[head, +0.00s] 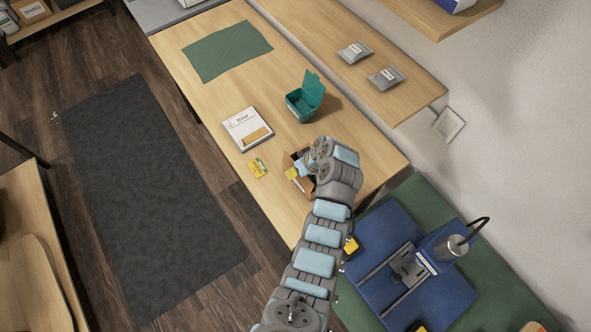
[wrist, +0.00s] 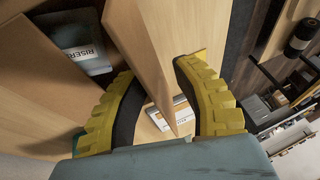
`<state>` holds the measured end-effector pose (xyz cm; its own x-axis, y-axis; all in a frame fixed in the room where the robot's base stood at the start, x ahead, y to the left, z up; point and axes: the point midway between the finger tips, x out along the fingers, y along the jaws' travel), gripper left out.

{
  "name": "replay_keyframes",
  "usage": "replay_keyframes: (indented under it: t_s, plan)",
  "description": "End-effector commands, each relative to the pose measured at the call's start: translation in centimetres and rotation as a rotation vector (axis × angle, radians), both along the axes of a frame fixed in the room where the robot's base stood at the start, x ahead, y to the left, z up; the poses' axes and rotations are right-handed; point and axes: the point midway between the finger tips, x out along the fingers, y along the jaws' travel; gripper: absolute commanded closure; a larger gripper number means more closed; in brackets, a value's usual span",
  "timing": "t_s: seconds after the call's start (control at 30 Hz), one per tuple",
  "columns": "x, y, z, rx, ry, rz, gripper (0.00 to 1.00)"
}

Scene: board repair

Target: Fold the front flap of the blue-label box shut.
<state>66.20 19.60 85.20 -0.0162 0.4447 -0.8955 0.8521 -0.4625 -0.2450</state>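In the head view a small brown cardboard box (head: 308,184) stands on the table near its right end, largely hidden by my arm. No blue label can be made out on it. My gripper is at this box, with a yellow finger showing beside its upper left part. In the wrist view my gripper (wrist: 155,68) has its two yellow fingers apart. A tan panel (wrist: 165,55) runs down between them, perhaps a flap of the box. I cannot tell whether the fingers touch it.
Grey pouches (head: 386,77) lie on the shelf. A blue machine (head: 420,275) stands at lower right.

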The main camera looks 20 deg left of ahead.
Motion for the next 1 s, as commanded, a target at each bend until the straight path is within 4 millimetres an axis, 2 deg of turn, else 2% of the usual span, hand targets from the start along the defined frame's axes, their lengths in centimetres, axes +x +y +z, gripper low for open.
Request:
replay_keyframes:
  t_s: [0.4,0.5,1.0]
  plan:
    - [-0.02,0.16,-0.30,-0.001,0.000,0.001,0.72]
    - [-0.01,0.16,-0.30,-0.001,0.000,0.001,1.00]
    - [0.04,0.12,-0.45,0.005,0.009,0.000,1.00]
